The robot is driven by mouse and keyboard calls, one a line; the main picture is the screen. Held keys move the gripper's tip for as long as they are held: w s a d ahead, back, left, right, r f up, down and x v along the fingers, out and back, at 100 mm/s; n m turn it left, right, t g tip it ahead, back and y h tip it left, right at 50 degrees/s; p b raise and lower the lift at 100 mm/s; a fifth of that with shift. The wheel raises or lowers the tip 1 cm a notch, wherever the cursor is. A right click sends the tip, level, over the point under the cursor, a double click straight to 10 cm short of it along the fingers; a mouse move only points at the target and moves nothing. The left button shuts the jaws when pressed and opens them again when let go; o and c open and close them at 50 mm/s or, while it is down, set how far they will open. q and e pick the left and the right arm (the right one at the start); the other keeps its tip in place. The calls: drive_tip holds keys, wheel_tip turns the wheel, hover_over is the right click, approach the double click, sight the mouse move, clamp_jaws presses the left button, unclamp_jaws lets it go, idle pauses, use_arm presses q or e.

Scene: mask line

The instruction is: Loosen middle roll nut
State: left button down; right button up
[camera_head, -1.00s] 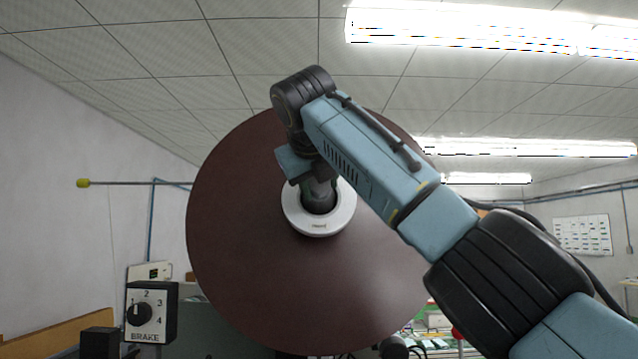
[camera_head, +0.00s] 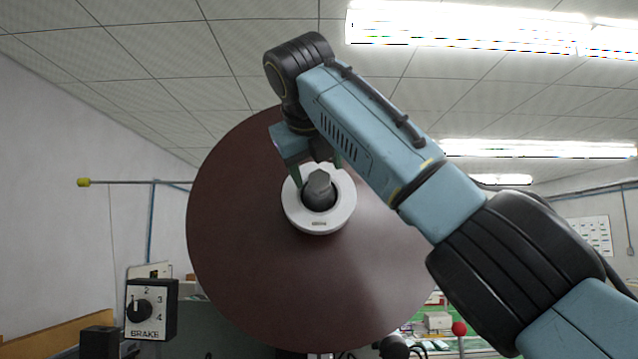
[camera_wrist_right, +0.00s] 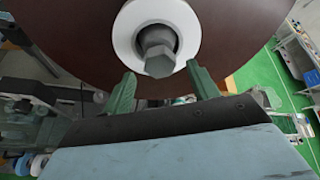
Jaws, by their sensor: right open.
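The middle roll nut (camera_head: 319,188) is a grey hex nut in the dark centre of a white ring (camera_head: 333,221) on a large dark brown roll disc (camera_head: 250,270). My right gripper (camera_head: 317,174) is open at the upper edge of the ring, its green fingers apart. In the right wrist view the nut (camera_wrist_right: 159,60) sits ahead of the gap between the green fingers (camera_wrist_right: 160,80), and nothing is held. The left gripper is not in view.
A brake box (camera_head: 151,310) with a numbered dial stands at the lower left. A rod with a yellow tip (camera_head: 83,183) sticks out at the left. A red ball knob (camera_head: 459,328) shows at the lower right.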

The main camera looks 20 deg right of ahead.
drive_tip(key=v, duration=0.9)
drive_tip(key=shift+s+b, duration=0.2)
drive_tip(key=shift+b, duration=0.2)
drive_tip(key=shift+a, duration=0.1)
